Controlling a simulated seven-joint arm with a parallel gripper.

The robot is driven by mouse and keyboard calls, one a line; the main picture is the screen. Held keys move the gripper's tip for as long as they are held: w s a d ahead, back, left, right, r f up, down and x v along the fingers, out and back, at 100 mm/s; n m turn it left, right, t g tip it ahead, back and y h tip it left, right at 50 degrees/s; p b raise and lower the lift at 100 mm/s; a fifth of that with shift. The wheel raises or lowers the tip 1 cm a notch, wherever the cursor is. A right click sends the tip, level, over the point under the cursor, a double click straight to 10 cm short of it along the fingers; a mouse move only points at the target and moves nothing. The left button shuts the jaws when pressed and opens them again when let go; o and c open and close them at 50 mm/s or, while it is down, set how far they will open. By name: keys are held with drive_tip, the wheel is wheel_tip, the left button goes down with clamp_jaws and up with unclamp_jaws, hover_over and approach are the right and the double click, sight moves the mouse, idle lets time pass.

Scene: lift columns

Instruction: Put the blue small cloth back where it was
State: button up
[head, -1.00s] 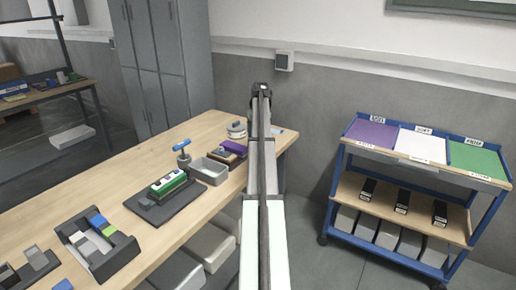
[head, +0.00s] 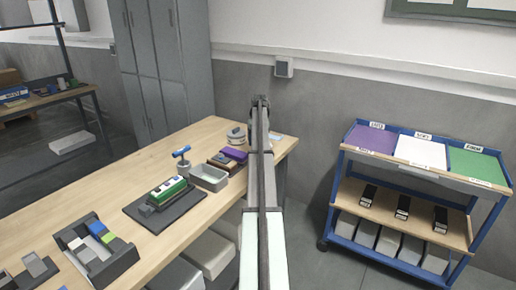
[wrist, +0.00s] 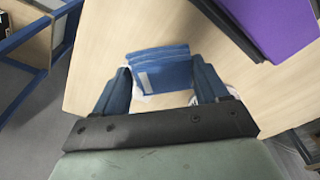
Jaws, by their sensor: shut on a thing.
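The blue small cloth (wrist: 160,68) shows in the wrist view as a folded, layered bundle with a pale patch on its front. My gripper (wrist: 162,84) is shut on it, with one finger at each side. The cloth appears over the pale wooden table (wrist: 105,55); I cannot tell whether it touches the top. In the head view my arm reaches out towards the far end of the table (head: 135,185) and hides the gripper and cloth.
A purple item (wrist: 265,25) with a dark edge lies close at the right in the wrist view. In the head view a grey bin (head: 208,177), a blue-handled tool (head: 182,158) and a block tray (head: 95,250) stand on the table. A blue cart (head: 400,190) stands at the right.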

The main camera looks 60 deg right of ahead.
drive_tip(key=shift+f, duration=1.9)
drive_tip(key=shift+f, duration=0.1)
drive_tip(key=o, duration=0.9)
drive_tip(key=r, duration=0.8)
drive_tip(key=s+a+r, duration=0.1)
drive_tip(key=r, duration=0.3)
drive_tip(key=shift+r, duration=0.1)
